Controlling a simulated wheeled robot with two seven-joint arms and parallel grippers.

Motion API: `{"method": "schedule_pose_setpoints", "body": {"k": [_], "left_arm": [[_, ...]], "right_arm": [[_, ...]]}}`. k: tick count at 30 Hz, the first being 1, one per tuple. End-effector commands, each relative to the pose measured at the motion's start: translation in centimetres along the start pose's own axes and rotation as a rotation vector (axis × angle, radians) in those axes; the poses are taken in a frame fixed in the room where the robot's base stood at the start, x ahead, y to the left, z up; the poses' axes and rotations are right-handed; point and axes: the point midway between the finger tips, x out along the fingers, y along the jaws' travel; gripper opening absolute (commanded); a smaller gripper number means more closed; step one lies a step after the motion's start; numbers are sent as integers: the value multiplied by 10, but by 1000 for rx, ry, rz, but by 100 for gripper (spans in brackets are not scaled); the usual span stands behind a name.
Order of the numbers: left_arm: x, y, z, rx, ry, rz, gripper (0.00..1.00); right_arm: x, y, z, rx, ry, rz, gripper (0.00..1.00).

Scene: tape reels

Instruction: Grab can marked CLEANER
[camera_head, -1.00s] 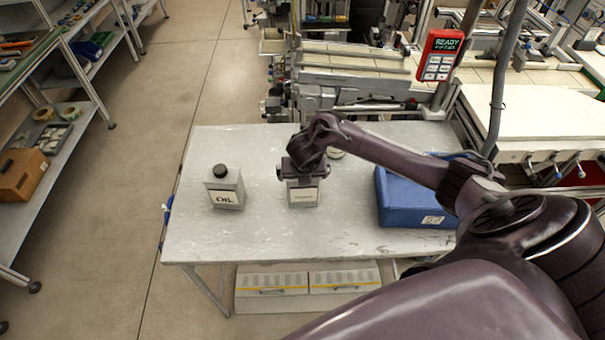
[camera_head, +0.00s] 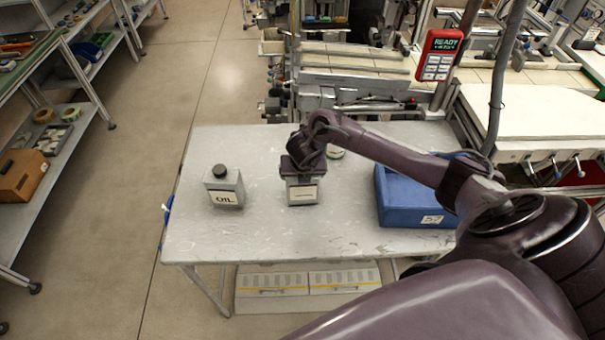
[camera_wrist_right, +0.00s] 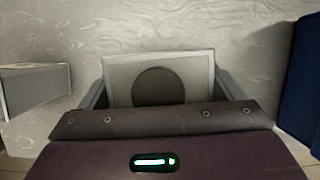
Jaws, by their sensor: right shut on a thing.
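A grey can with a white label (camera_head: 303,194) stands upright on the table, its lettering too small to read in the head view. My right gripper (camera_head: 301,176) is over its top and shut on it. In the right wrist view the can's top (camera_wrist_right: 199,72) with a dark round cap (camera_wrist_right: 158,87) lies between the fingers of the right gripper (camera_wrist_right: 160,95). A second grey can, labelled OIL (camera_head: 225,188), with a black cap, stands to the left; part of it shows at the left of the wrist view (camera_wrist_right: 35,90). My left gripper is not in view.
The grey table (camera_head: 265,239) is clear in front. A blue bin (camera_head: 408,211) stands on the right under my forearm. A small round-topped item (camera_head: 335,152) is partly hidden behind my wrist. A red device reading READY (camera_head: 440,54) is at the back right.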

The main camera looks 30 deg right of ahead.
Motion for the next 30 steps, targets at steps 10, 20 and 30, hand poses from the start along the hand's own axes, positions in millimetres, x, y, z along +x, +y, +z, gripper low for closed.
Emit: {"method": "schedule_pose_setpoints", "body": {"k": [10, 20, 30], "left_arm": [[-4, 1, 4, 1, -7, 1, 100], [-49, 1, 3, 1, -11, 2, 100], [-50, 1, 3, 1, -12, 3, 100]], "right_arm": [[-65, 2, 30, 0, -10, 7, 52], [-144, 1, 63, -4, -13, 3, 52], [-171, 2, 73, -2, -7, 4, 52]]}}
